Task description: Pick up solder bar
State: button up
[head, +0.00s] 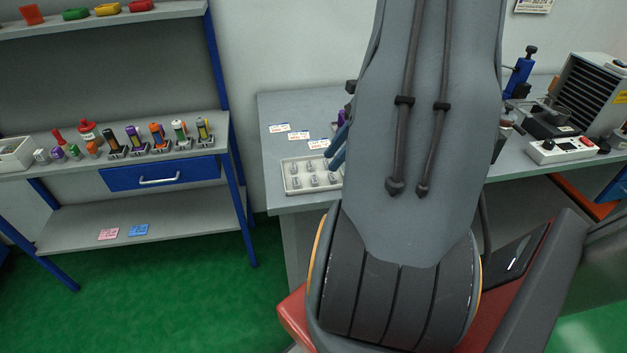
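I cannot pick out a solder bar for certain in the head view. A pale tray (287,187) sits at the front left of the grey workbench (283,115). It holds several small silvery pieces, too small to identify. My arm stands large in the middle of the view and covers the tray's right end and much of the bench. My gripper is hidden behind it. Slanted dark blue parts (337,150) show at the arm's left edge above the tray; I cannot tell what they belong to.
A shelf unit (62,141) at left holds several tools, with a blue drawer (160,174) below. At the bench's right are a grey slatted machine (590,92) and a white control box (566,151). White labels (299,135) lie behind the tray. Green floor is clear between shelf and bench.

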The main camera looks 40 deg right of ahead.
jog(key=p+x, duration=0.1)
jog(key=x, duration=0.2)
jog(key=p+x, duration=0.1)
jog(key=x, duration=0.2)
jog(key=shift+w+a+f, duration=0.1)
jog(key=shift+a, duration=0.25)
jog(key=shift+c, duration=0.2)
jog(key=c, duration=0.7)
